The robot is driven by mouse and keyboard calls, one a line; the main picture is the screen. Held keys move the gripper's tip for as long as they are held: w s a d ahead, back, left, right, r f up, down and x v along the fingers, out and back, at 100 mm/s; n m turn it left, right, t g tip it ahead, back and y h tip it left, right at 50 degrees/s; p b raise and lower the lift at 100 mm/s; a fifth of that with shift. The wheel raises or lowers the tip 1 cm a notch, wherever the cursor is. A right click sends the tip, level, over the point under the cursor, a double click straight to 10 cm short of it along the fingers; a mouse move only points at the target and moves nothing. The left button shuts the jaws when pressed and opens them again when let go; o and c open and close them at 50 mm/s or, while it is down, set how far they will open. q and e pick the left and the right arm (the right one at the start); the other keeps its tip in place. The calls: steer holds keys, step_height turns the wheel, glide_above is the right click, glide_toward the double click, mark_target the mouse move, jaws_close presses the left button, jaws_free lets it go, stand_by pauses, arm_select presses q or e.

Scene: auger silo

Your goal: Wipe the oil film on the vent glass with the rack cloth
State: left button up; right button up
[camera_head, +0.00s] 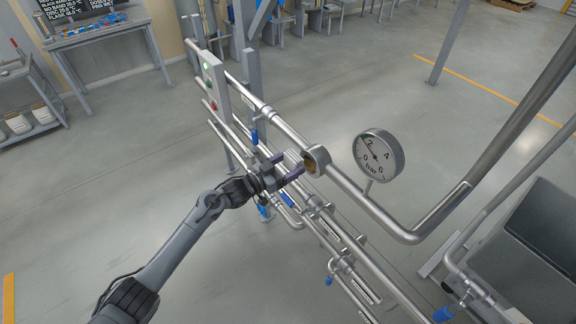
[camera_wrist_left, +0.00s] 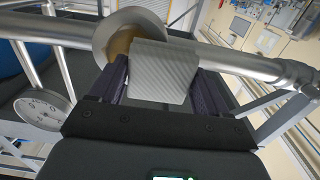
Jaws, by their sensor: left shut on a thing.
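The vent glass (camera_head: 309,164) is a round amber window in a metal ring on the upper pipe. It also shows in the left wrist view (camera_wrist_left: 120,45), partly covered by the cloth. My left gripper (camera_head: 290,165) is shut on the rack cloth (camera_wrist_left: 165,72), a light grey ribbed piece between the two dark fingers. The cloth's far edge is at the front of the glass; I cannot tell whether they touch. Any oil film is not clear to see. My right gripper is not in view.
A pressure gauge (camera_head: 379,155) stands on the pipe (camera_head: 352,190) right of the glass. A grey panel with buttons (camera_head: 213,82) is up left. Lower pipes with blue handles (camera_head: 287,197) run below the gripper. A dark bin (camera_head: 530,245) is at the right. The floor at left is open.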

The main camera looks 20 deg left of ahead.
mark_target(310, 165)
arm_select(q)
steer(key=shift+b+x, duration=0.6)
steer(key=shift+x, duration=0.2)
steer(key=shift+s+d+r+p, duration=0.15)
steer(key=shift+s+d+p, duration=0.45)
steer(key=shift+d+p, duration=0.35)
steer(key=shift+s+d+p, duration=0.6)
steer(key=shift+d, duration=0.1)
